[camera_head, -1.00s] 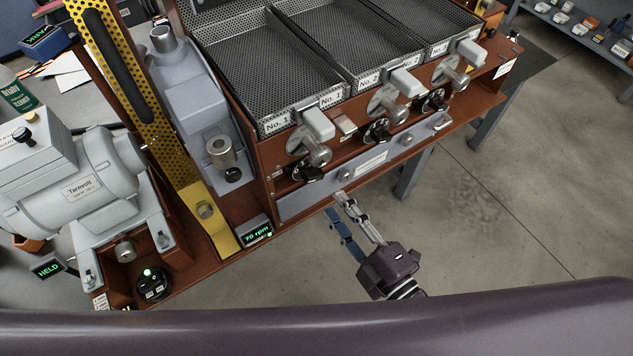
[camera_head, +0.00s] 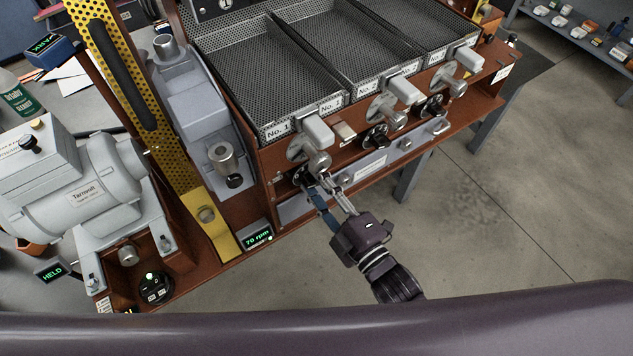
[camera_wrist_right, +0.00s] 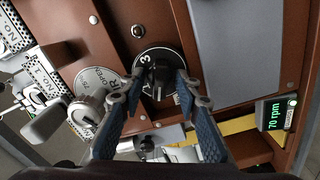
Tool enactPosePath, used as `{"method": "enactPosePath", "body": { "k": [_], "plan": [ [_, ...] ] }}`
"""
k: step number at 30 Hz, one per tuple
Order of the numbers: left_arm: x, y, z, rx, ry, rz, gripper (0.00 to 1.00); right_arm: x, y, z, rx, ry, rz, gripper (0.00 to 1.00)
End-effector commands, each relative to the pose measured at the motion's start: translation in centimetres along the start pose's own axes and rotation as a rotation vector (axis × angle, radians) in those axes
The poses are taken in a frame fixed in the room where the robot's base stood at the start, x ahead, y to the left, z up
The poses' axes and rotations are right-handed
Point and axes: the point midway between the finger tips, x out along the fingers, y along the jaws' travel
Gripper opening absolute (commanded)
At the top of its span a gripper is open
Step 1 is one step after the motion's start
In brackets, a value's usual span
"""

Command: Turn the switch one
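A round black rotary switch (camera_head: 301,176) with pale markings sits on the brown front panel below the tray marked No. 1. It is partly hidden by my right gripper (camera_head: 318,182) in the head view. In the right wrist view the switch (camera_wrist_right: 157,60) shows its dark raised grip and a "3" on its dial. My right gripper (camera_wrist_right: 160,79) is open, with one fingertip on each side of the switch's grip. I cannot tell whether the fingertips touch it. My left gripper is not in view.
A metal lever with a pale handle (camera_head: 318,130) stands just above the switch. More levers and black switches (camera_head: 376,137) line the panel to the right. A grey drawer bar (camera_head: 372,164) runs below. A "70 rpm" display (camera_head: 257,238) is at lower left. Open floor lies in front.

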Motion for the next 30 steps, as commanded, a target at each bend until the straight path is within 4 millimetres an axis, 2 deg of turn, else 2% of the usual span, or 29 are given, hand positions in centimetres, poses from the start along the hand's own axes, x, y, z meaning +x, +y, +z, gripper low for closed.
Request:
{"method": "enactPosePath", "body": {
  "k": [2, 10, 22, 30],
  "plan": [
    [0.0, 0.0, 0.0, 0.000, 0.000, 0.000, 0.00, 0.0, 0.0, 0.0, 0.000, 0.000, 0.000, 0.30],
    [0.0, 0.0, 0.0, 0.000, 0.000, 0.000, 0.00, 0.0, 0.0, 0.0, 0.000, 0.000, 0.000, 0.01],
    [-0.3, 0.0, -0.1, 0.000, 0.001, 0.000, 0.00, 0.0, 0.1, 0.0, 0.037, 0.000, -0.001, 0.00],
    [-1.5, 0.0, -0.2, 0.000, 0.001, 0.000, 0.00, 0.0, 0.2, -0.1, 0.194, -0.001, -0.002, 0.00]
  ]
}}
